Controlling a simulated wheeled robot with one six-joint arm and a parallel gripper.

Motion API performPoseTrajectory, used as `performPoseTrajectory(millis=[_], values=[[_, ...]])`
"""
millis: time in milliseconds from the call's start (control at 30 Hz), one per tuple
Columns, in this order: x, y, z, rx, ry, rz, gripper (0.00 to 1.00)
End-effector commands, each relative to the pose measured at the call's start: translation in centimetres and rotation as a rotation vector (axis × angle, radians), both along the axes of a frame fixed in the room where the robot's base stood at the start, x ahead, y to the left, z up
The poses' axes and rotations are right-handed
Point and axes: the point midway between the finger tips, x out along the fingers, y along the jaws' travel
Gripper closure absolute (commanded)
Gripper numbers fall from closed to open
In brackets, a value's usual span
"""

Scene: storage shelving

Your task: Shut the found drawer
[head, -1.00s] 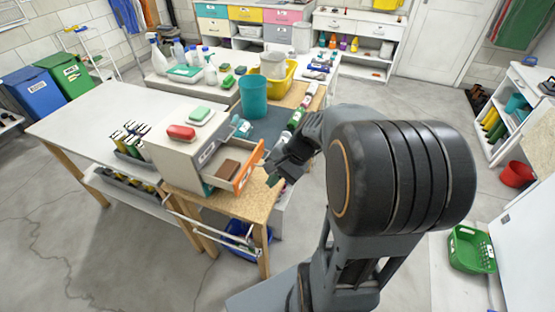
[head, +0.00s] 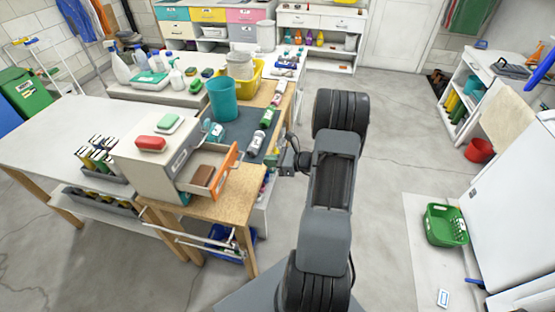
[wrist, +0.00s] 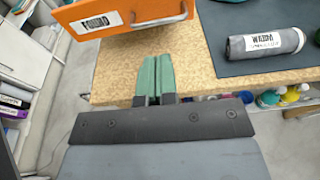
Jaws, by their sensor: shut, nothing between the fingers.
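The drawer (head: 225,172) has an orange front and stands open from the small grey-white cabinet (head: 140,160) on the wooden bench. A brown block (head: 201,175) lies inside it. In the wrist view the orange drawer front (wrist: 122,13) shows at the top with a label and a metal bar handle (wrist: 160,20). My gripper (wrist: 157,62) has green fingertips, shut together and empty. They point toward the drawer front, over the bench edge, apart from the handle. In the head view my gripper (head: 287,160) is to the right of the drawer, partly hidden by my arm.
A red item (head: 150,143) and a green-white item (head: 169,123) lie on the cabinet. A grey labelled roll (wrist: 266,44) lies on the dark mat (wrist: 270,15) beside the drawer. A teal bin (head: 222,97) stands behind.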

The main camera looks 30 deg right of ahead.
Motion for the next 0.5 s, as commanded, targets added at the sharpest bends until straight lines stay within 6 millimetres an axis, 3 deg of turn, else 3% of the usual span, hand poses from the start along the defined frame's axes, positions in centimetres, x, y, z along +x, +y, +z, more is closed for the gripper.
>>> performPoseTrajectory(millis=[200,500], values=[[2.9,2.7,-0.7,-0.001,0.002,0.005,1.0],[5.5,5.0,-1.5,-0.002,0.001,0.002,1.0]])
